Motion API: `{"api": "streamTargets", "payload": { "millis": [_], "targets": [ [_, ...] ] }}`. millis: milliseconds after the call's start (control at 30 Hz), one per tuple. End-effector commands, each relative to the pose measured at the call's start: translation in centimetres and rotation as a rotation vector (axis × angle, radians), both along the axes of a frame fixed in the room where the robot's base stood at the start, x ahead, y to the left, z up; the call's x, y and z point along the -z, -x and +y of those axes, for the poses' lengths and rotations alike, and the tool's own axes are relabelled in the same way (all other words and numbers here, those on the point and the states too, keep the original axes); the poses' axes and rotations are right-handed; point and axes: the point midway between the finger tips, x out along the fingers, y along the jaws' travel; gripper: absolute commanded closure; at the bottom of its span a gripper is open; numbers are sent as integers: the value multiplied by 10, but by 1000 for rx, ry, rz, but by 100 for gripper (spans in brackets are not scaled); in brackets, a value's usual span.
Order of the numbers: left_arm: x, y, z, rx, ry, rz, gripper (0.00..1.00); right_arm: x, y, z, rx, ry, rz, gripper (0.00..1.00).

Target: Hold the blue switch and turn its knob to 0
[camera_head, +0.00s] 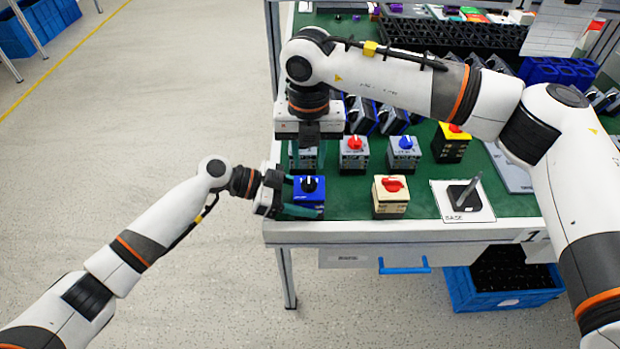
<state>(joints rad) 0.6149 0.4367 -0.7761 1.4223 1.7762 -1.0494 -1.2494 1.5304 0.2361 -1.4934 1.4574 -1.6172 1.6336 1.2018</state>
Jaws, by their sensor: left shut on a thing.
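The blue switch (310,197) stands upright at the front left corner of the green bench top, with a dark knob (309,184) on its top face. My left gripper (300,196) comes in from the left and is shut on the sides of the blue switch. My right gripper (307,158) points down just behind and above the blue switch. Its two fingers are apart, with nothing seen held between them. It partly hides a grey switch behind it. The number that the knob points at is too small to read.
A beige switch with a red knob (390,196) stands to the right of the blue one. Grey switches with a red knob (354,154) and a blue knob (404,153) stand behind, near a yellow and black one (451,143). A marked base plate (462,201) lies front right.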

Motion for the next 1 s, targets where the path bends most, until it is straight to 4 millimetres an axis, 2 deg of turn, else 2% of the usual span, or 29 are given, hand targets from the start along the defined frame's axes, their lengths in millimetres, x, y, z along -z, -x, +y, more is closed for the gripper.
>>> {"api": "streamTargets", "payload": {
  "millis": [67, 100, 233, 500, 633, 767, 1000],
  "targets": [
    [1, 0, 0, 1, -1, 1, 66, 0, 0, 0, 0, 0, 0, 67],
    [1, 0, 0, 1, -1, 1, 37, 0, 0, 0, 0, 0, 0, 67],
    [1, 0, 0, 1, -1, 1, 17, 0, 0, 0, 0, 0, 0, 67],
    [0, 0, 1, 0, -1, 0, 17, 0, 0, 0, 0, 0, 0, 67],
    [-3, 0, 9, -1, -1, 1, 17, 0, 0, 0, 0, 0, 0, 67],
    [-11, 0, 30, -3, -3, -1, 17, 0, 0, 0, 0, 0, 0, 67],
    [-31, 0, 77, -2, -2, 0, 17, 0, 0, 0, 0, 0, 0, 67]
  ]
}}
